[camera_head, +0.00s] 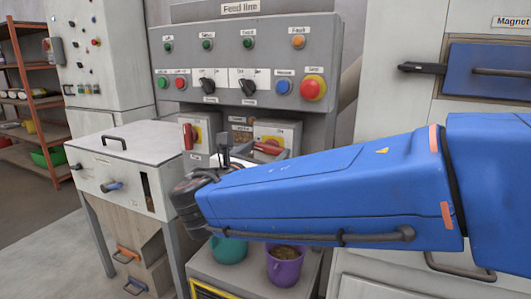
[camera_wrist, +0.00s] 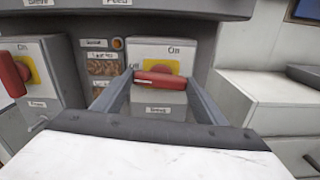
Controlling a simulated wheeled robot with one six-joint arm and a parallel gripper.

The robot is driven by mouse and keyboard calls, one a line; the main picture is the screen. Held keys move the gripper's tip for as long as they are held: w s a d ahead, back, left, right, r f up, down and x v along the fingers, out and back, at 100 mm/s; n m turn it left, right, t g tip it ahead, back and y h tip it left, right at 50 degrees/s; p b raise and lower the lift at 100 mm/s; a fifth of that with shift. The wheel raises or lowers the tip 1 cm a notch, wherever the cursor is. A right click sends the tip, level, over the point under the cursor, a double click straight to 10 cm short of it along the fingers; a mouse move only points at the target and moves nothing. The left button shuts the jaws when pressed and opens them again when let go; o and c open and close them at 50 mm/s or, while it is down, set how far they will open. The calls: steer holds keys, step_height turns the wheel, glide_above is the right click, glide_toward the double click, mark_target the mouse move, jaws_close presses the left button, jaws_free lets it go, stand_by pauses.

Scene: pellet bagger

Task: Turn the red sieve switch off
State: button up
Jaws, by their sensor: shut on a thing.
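A grey switch box (camera_wrist: 180,52) with a yellow plate carries a red rotary handle (camera_wrist: 160,80); the handle also shows in the head view (camera_head: 268,148). The handle lies level, with "On" printed above it and "Off" at its left. My gripper (camera_wrist: 161,86) is shut on this handle, one finger at each end. The small label below it (camera_wrist: 158,110) is too blurred to read surely. A second box to the left has a similar red handle (camera_head: 188,136), which stands upright in the head view.
The "Feed line" panel (camera_head: 230,60) with buttons and black selectors hangs above the boxes. A purple bucket (camera_head: 285,268) and a green one (camera_head: 229,250) stand below. A white cabinet (camera_head: 385,110) is at the right, a grey bin (camera_head: 130,140) at the left.

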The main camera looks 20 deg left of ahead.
steer(key=shift+n, duration=0.6)
steer(key=o, duration=1.1)
steer(key=shift+c, duration=0.2)
steer(key=s+a, duration=0.1)
steer(key=s, duration=1.6)
steer(key=shift+s+a, duration=0.15)
steer(key=shift+s, duration=0.05)
